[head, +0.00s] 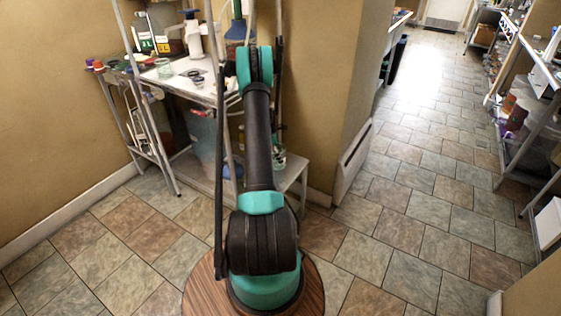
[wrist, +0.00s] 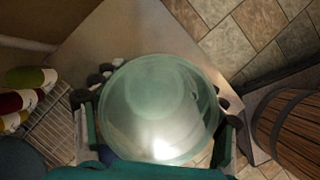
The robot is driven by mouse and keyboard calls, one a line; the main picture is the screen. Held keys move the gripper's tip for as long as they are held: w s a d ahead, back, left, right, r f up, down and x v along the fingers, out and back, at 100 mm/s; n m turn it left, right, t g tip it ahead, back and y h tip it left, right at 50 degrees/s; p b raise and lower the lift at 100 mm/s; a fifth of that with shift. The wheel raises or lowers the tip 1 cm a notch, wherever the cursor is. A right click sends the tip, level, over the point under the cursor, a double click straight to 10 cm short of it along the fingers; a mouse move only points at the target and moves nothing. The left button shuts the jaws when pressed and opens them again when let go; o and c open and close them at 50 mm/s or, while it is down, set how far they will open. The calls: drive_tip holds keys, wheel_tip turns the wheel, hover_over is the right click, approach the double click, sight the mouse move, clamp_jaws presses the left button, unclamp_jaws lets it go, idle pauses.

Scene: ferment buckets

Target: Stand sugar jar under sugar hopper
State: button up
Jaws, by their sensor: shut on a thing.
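A round, pale green, see-through glass vessel, which I take to be the sugar jar (wrist: 160,105), fills the middle of the wrist view. My gripper (wrist: 157,92) has a dark-padded finger on each side of it and is shut on it. In the wrist view, a pale grey flat surface (wrist: 100,45) lies behind the jar; I cannot tell whether the jar touches it. In the head view, a small glass vessel (head: 279,158) shows just right of my arm, above the low shelf. I cannot make out the sugar hopper for certain in either view.
A metal rack with a white top (head: 172,82) stands behind my arm, with a white bottle (head: 193,38) and small items on it. A low shelf (head: 292,170) juts out beside the wall corner. Several coloured containers (wrist: 28,90) lie left in the wrist view. The tiled floor right is open.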

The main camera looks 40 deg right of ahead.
drive_tip(key=shift+f, duration=1.55)
drive_tip(key=shift+f, duration=0.15)
drive_tip(key=o, duration=1.4)
